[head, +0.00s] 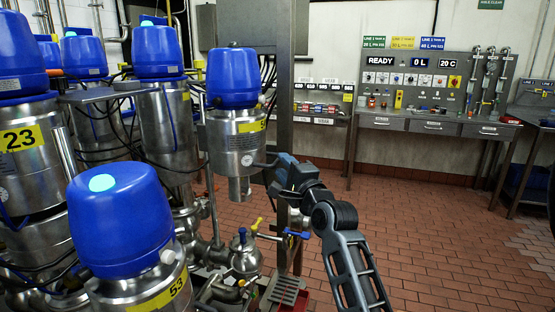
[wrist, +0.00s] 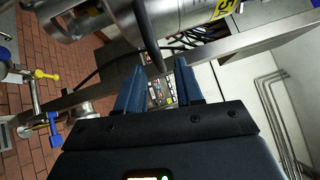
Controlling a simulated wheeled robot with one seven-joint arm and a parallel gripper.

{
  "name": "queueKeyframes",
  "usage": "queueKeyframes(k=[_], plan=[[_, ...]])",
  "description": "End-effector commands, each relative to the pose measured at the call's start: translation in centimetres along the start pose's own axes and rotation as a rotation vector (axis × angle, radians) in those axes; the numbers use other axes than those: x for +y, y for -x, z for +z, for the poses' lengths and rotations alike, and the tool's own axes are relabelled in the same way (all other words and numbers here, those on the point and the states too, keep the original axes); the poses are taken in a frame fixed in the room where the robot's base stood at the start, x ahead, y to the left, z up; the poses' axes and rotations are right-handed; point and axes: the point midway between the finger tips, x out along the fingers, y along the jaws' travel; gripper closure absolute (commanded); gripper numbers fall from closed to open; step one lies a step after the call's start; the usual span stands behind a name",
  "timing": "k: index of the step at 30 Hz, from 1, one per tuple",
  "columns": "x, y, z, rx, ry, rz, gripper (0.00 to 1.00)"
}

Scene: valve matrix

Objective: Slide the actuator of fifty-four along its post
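The actuator (head: 234,135), a steel cylinder with a blue cap (head: 232,77), hangs above a valve body (head: 243,258) with a visible gap below it. In the head view my gripper (head: 277,170) is just right of the actuator, at handle height.
A steel upright (head: 284,90) stands close behind the actuator. Other blue-capped actuators crowd the left, including 23 (head: 22,140) and one nearer, labelled 53 (head: 168,294). Yellow-handled (head: 256,225) valve fittings sit below. The tiled floor (head: 430,235) at right is clear, with a workbench (head: 435,125) behind.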

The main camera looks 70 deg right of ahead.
Motion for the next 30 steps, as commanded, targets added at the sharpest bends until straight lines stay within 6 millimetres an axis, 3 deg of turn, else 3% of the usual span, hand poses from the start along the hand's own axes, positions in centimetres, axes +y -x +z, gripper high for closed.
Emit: queueKeyframes(k=[3,9,19,30], plan=[[-0.2,-1.9,0.0,0.001,0.001,0.000,0.64],[0.0,-3.7,0.0,0.000,0.001,0.001,0.64],[0.0,-4.0,0.0,0.000,0.002,0.001,0.64],[0.1,-4.0,0.0,0.000,0.002,0.001,0.99]])
